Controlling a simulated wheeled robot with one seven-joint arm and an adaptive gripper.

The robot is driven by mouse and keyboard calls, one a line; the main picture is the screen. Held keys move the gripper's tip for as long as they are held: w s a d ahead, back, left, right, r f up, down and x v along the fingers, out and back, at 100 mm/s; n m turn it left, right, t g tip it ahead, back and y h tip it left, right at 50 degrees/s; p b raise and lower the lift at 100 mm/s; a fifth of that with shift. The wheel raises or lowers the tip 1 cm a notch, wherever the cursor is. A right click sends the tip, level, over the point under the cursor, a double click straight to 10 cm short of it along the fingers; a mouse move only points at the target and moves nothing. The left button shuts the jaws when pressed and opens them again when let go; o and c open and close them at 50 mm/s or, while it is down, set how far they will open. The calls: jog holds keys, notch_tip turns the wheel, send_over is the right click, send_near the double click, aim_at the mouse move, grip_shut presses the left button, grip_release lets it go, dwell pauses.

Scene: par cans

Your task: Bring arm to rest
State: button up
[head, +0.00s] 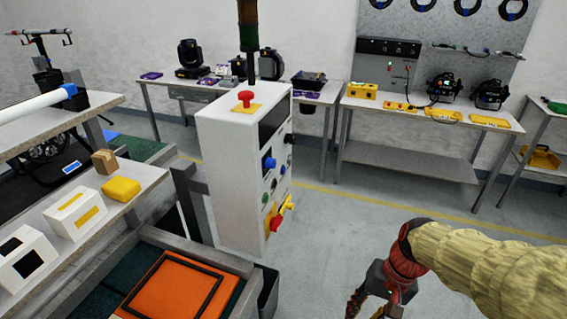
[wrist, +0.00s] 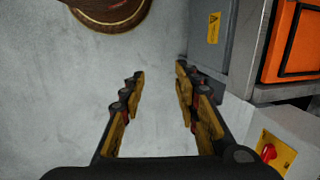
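My gripper (head: 372,303) hangs at the lower right of the head view, at the end of my arm in its tan sleeve, over open floor. In the wrist view my gripper (wrist: 160,88) shows its two yellow and black fingers spread apart with nothing between them. Only grey floor (wrist: 155,50) lies behind the fingers. The fingertips are partly cut off at the bottom edge of the head view.
A white control cabinet (head: 225,170) with knobs and a red button stands left of my gripper. An orange panel (head: 175,290) lies at the lower left. A bench (head: 405,155) with par cans (head: 443,88) is along the back wall. The floor between is clear.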

jog(key=s+r+n+t+h, duration=0.1)
jog(key=s+r+t, duration=0.2)
jog(key=r, duration=0.5)
jog(key=s+r+n+t+h+p, duration=0.1)
jog(key=s+r+n+t, duration=0.1)
jog(key=r, duration=0.5)
jog(key=shift+s+d+r+t+h, duration=0.3)
jog(key=shift+s+r+t+h, duration=0.1)
jog(key=shift+t, duration=0.1)
jog(key=shift+p, duration=0.3)
jog(key=shift+c, duration=0.5)
